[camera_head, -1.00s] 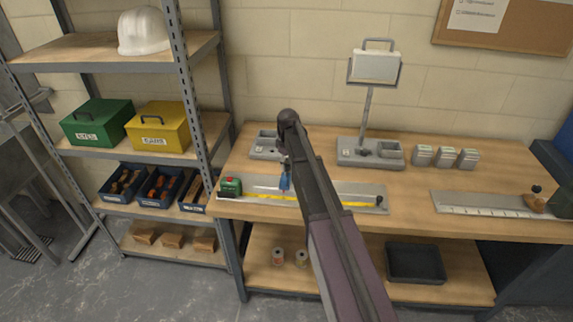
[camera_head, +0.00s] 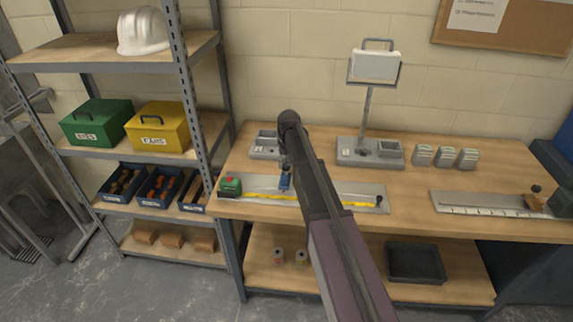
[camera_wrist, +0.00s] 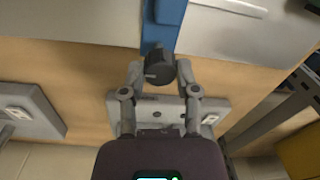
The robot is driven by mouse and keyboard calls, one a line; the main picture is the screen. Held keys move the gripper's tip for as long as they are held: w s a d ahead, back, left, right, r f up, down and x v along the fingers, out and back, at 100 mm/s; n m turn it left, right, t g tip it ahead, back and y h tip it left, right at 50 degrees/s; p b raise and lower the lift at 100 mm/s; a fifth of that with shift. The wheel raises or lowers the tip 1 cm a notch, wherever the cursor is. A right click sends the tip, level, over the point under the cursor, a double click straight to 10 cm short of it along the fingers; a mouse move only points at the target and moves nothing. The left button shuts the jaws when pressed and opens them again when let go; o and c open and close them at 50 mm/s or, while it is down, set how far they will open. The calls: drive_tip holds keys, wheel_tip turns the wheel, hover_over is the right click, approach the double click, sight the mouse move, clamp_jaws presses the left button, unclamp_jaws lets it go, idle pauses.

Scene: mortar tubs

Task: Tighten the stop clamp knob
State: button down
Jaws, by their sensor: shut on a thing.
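The black knob (camera_wrist: 160,66) sits between the fingertips of my gripper (camera_wrist: 160,70) in the wrist view. The fingers are shut on its two sides. A blue clamp part (camera_wrist: 160,32) runs from the knob toward the top of that view. In the head view the blue clamp (camera_head: 285,182) is over the grey measuring board (camera_head: 330,189), just below my gripper (camera_head: 284,166); my arm partly hides this spot. The knob cannot be made out there.
A green tape case (camera_head: 230,186) is at the board's left end, with yellow tape (camera_head: 265,196) along the board. Another ruled board (camera_head: 487,207) lies at right. The shelf unit (camera_head: 186,95) is close on the left.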

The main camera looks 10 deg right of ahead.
drive_tip(key=shift+s, duration=0.1)
idle(0.4)
drive_tip(key=shift+c, duration=1.7)
unclamp_jaws()
drive_tip(key=shift+n, duration=0.3)
